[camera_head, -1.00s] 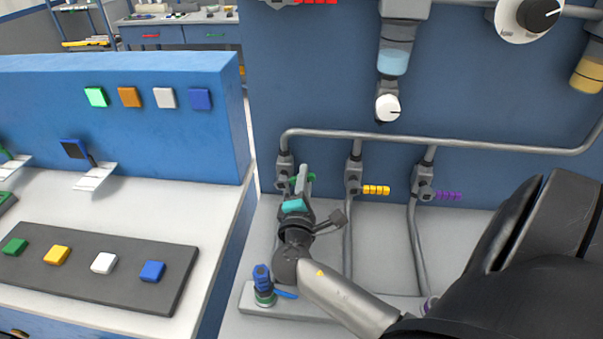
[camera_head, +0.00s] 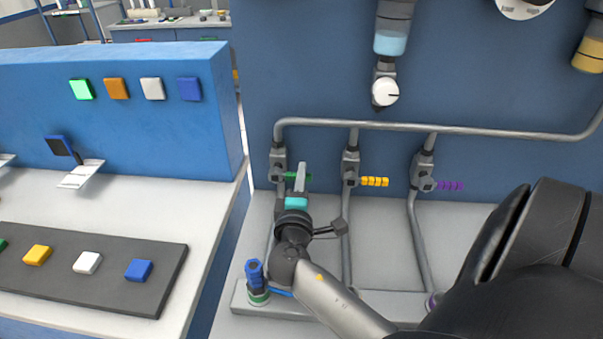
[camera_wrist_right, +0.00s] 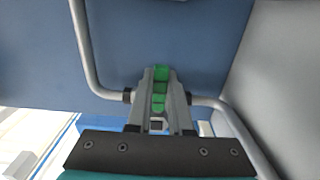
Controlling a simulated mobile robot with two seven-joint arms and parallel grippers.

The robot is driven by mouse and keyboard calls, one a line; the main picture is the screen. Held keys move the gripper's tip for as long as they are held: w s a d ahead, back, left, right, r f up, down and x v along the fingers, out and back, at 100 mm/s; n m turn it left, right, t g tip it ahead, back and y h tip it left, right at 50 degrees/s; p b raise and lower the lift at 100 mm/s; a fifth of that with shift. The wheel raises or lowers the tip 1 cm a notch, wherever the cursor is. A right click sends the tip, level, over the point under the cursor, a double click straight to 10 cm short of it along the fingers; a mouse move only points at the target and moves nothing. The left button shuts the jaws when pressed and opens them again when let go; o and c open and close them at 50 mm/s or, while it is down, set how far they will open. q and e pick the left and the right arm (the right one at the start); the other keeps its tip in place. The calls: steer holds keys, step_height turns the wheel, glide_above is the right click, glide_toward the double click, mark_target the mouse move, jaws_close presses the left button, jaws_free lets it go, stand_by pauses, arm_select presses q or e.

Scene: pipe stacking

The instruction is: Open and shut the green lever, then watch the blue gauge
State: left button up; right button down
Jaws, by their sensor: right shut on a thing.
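The green lever (camera_head: 291,176) sits on the valve of the leftmost vertical pipe and points right, partly hidden by my right gripper. My right gripper (camera_head: 301,178) reaches up from below and is shut on the lever. In the right wrist view the ridged green lever (camera_wrist_right: 160,88) lies between the two grey fingers of the gripper (camera_wrist_right: 160,100). A round white gauge (camera_head: 385,92) with a dark needle hangs under a glass of light blue liquid (camera_head: 391,43). Its needle points right. My left gripper is not in view.
A yellow lever (camera_head: 375,182) and a purple lever (camera_head: 450,186) stand on the pipes to the right. A blue-topped fitting (camera_head: 254,273) is at the pipe base below left.

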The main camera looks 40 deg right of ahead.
steer(key=c, duration=1.1)
jaws_free()
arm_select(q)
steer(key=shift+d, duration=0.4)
arm_select(e)
steer(key=shift+o, duration=1.4)
steer(key=v, duration=1.5)
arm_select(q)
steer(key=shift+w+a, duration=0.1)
arm_select(e)
steer(key=shift+a, duration=0.1)
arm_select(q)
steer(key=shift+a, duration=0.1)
